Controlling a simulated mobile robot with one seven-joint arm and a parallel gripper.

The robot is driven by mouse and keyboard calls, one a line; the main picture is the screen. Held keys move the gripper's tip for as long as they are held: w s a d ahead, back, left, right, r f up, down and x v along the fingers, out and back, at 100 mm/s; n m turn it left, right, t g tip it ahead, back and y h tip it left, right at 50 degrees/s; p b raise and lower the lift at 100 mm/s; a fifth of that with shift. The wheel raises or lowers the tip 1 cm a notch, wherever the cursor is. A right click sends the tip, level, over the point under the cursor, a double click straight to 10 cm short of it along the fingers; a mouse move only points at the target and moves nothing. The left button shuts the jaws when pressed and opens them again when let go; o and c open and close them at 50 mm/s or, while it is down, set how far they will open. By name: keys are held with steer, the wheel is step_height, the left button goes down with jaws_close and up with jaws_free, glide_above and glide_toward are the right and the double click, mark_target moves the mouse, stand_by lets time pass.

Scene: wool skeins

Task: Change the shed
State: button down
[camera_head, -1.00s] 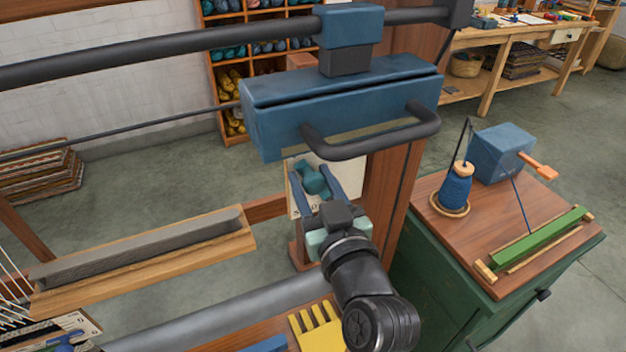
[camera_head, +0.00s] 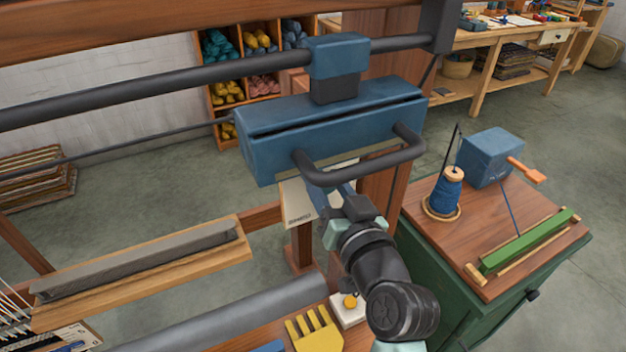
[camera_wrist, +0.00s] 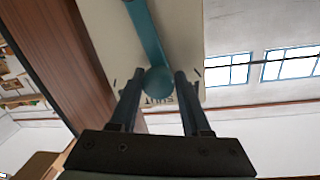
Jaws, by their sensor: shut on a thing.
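The teal lever (camera_wrist: 146,35) with a round knob (camera_wrist: 158,80) stands in front of a cream plate (camera_wrist: 100,30) in the wrist view. My gripper (camera_wrist: 157,88) has one dark finger on each side of the knob and is shut on it. In the head view my gripper (camera_head: 338,196) reaches in below the dark handle of the blue loom beam (camera_head: 340,125). The lever is hidden there by that handle and my fingers. The cream plate (camera_head: 300,205) shows to the left of the fingers.
A brown wooden post (camera_head: 376,190) stands close behind my gripper. A green cabinet (camera_head: 440,290) with a blue yarn cone (camera_head: 449,192) is at right. A yellow comb (camera_head: 315,330) and a yellow button (camera_head: 350,301) are near my forearm. A grey-topped wooden bar (camera_head: 140,260) lies left.

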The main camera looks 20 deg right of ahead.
steer(key=shift+d+f+m+g+y+p, duration=0.15)
steer(key=shift+d+f+m+p, duration=0.15)
steer(key=shift+d+m, duration=0.9)
steer(key=shift+d+f+m+g+y+p, duration=0.25)
steer(key=shift+d+m+p, duration=0.2)
steer(key=shift+d+m, duration=0.75)
steer(key=shift+d+f+m+g+y+p, duration=0.1)
steer(key=shift+d+f+m+p, duration=0.2)
steer(key=shift+d+m, duration=0.9)
steer(key=shift+a, duration=0.1)
steer(key=c, duration=0.7)
jaws_free()
steer(key=shift+o, duration=1.4)
steer(key=shift+r, duration=0.15)
steer(key=s+r+b, duration=0.1)
steer(key=s, duration=1.1)
steer(key=shift+s+a+r, duration=0.2)
steer(key=shift+s, duration=0.2)
